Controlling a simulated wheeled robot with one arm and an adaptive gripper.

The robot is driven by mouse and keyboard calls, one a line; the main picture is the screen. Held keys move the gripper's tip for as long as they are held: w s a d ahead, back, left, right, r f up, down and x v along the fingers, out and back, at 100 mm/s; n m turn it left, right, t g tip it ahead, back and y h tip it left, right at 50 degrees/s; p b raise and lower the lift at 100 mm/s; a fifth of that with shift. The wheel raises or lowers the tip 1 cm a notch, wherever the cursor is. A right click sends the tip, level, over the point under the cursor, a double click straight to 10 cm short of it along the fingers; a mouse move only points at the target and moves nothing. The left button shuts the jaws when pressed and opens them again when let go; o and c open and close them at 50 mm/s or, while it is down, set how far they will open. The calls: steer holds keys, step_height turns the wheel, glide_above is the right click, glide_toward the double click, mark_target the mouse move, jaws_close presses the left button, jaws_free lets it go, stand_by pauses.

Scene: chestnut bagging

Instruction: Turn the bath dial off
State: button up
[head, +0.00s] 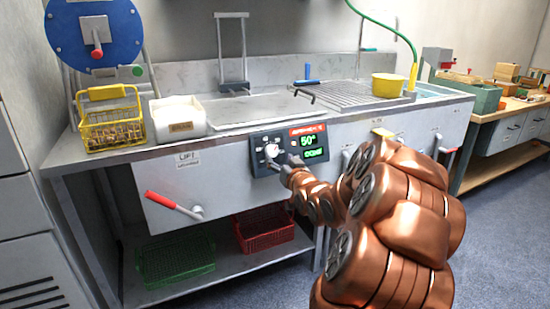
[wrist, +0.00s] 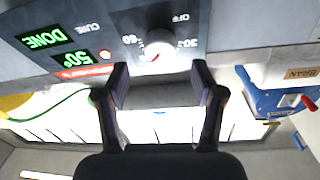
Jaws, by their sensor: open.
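The bath dial (head: 271,150) is a round white knob on a dark control panel (head: 316,157) at the sink's front. In the wrist view, which is upside down, the dial (wrist: 160,45) shows a red mark on its lower-left edge. OFF is printed at the upper right, 60 at the left and 30 at the right. The green displays read 50° and DONE. My gripper (wrist: 160,75) is open and empty, its two fingertips apart just in front of the dial; I see no contact. In the head view my gripper (head: 291,167) partly covers the panel's lower edge.
A red-handled lever (head: 174,205) sticks out at the left of the counter front. A yellow wire basket (head: 112,125), a white bin (head: 178,118) and a yellow bowl (head: 388,85) stand on the counter. Green and red crates (head: 264,229) sit on the shelf below.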

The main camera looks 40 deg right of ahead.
mark_target(273, 152)
steer(key=shift+b+x, duration=0.3)
steer(key=shift+x, duration=2.05)
steer(key=shift+c, duration=0.5)
steer(key=c, duration=1.1)
steer(key=shift+o, duration=0.2)
